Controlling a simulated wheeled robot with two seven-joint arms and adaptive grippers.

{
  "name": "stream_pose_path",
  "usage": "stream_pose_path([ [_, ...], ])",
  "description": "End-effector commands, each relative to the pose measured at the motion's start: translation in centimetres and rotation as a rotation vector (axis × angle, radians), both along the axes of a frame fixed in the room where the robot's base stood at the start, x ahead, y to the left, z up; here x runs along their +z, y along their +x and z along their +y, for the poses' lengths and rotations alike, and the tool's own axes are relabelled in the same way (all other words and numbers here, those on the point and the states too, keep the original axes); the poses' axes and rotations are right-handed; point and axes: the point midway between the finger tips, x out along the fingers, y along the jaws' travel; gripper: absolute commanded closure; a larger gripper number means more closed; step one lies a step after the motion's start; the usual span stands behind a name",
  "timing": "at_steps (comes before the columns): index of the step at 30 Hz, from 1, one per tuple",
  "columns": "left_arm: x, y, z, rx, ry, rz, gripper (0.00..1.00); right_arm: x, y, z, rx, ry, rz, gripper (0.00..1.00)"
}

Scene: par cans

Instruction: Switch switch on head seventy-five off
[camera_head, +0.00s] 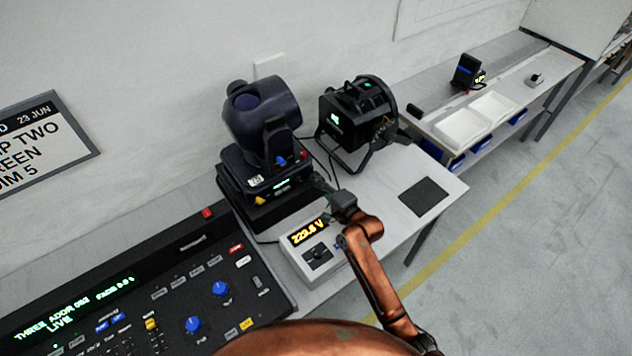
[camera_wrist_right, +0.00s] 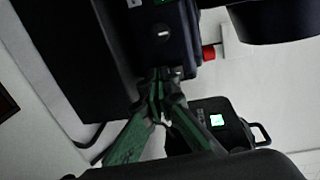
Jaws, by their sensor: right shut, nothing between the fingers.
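The dark moving-head light (camera_head: 262,120) stands on its black base (camera_head: 240,200) on the bench, left of centre. The base front has a small white label, a green-lit display and blue, red and yellow parts; the label is too small to read. In the right wrist view a dark panel (camera_wrist_right: 178,52) carries a small pale switch-like lever (camera_wrist_right: 163,33) and a red part (camera_wrist_right: 208,53) at its side. My right gripper (camera_head: 322,186) is shut and empty at the base's right side; its fingertips (camera_wrist_right: 162,76) are just below the panel. I cannot tell whether they touch it. My left gripper is out of view.
A black par can (camera_head: 340,128) stands close to the right of the light. A lighting console (camera_head: 130,300) fills the lower left. A dark pad (camera_head: 423,197) lies on the bench's right end.

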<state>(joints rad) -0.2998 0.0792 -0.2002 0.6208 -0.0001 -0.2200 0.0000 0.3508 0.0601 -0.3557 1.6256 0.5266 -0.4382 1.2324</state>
Motion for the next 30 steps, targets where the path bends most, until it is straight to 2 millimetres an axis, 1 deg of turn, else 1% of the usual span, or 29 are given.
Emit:
stream_pose_path([
  [1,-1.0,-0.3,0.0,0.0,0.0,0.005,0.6,-0.8,0.2,0.1,0.0,0.009,-0.013,1.0],
  [4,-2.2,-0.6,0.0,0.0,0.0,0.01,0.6,-1.3,0.5,0.3,0.0,0.035,-0.046,1.0],
  [6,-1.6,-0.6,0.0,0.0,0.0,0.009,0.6,-0.6,0.4,0.3,0.0,0.032,-0.044,1.0],
  [11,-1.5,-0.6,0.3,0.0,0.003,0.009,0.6,-0.3,0.4,0.3,0.0,0.032,-0.046,1.0],
  [13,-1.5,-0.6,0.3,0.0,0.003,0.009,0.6,0.1,0.4,0.3,0.0,0.033,-0.047,1.0],
  [16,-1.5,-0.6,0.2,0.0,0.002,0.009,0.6,1.3,0.4,0.4,0.001,0.035,-0.048,1.0],
  [24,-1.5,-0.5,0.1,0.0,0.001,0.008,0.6,6.5,0.5,0.4,0.0,0.035,-0.048,1.0],
  [30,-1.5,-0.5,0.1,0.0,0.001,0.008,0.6,8.9,0.5,0.3,0.0,0.034,-0.046,1.0],
])
